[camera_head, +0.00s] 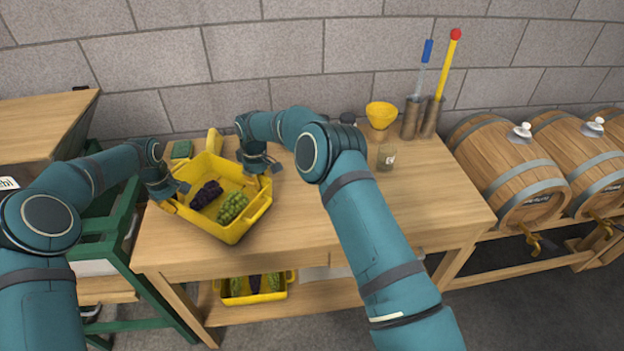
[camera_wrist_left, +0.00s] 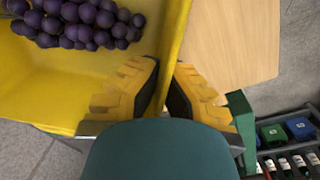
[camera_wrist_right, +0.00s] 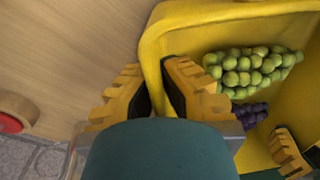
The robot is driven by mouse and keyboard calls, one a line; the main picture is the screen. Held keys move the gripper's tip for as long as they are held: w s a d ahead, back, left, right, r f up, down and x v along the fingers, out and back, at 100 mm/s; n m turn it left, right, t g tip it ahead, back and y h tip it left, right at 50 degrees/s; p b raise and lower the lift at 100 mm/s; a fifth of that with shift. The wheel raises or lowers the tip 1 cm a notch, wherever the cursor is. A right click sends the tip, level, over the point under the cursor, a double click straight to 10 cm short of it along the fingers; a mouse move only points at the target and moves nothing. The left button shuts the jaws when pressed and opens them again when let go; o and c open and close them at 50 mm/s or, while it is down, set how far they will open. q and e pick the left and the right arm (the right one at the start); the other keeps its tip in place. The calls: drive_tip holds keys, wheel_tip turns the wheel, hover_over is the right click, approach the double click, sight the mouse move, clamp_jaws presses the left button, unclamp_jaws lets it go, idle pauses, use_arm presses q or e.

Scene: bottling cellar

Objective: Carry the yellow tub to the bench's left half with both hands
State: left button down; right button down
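The yellow tub (camera_head: 232,230) is at the left part of the wooden bench (camera_head: 310,232), with dark purple grapes (camera_head: 206,195) and green grapes (camera_head: 232,208) inside. I cannot tell whether its base touches the bench. My left gripper (camera_head: 172,197) is at the tub's left wall; in the left wrist view its fingers (camera_wrist_left: 166,88) close on either side of the wall. My right gripper (camera_head: 260,176) is at the opposite wall; in the right wrist view its fingers (camera_wrist_right: 156,85) pinch that wall. The green grapes (camera_wrist_right: 250,70) lie near the right gripper, the purple grapes (camera_wrist_left: 85,22) near the left.
A green block (camera_head: 182,150) and an upright yellow item (camera_head: 214,141) stand behind the tub. A yellow funnel (camera_head: 381,114), a glass jar (camera_head: 386,158) and tool holders (camera_head: 420,118) stand at the back right. Another yellow tub (camera_head: 250,298) is below. The bench's front right is clear.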

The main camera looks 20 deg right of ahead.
use_arm(q)
drive_tip(key=shift+f+b, duration=0.6)
drive_tip(key=shift+f, duration=0.05)
use_arm(e)
drive_tip(key=shift+f, duration=0.7)
use_arm(q)
drive_tip(key=c, duration=1.6)
unclamp_jaws()
drive_tip(key=shift+f, duration=0.1)
use_arm(e)
drive_tip(key=c, duration=1.6)
unclamp_jaws()
drive_tip(key=shift+f, duration=0.1)
use_arm(q)
drive_tip(key=o, duration=0.5)
drive_tip(key=shift+c, duration=0.2)
use_arm(e)
drive_tip(key=o, duration=0.5)
drive_tip(key=shift+c, duration=0.2)
use_arm(q)
wheel_tip(320, 180, up, 12)
drive_tip(key=shift+s+a, duration=0.25)
use_arm(e)
wheel_tip(320, 180, up, 12)
drive_tip(key=shift+w+d, duration=0.25)
drive_tip(key=shift+d, duration=0.05)
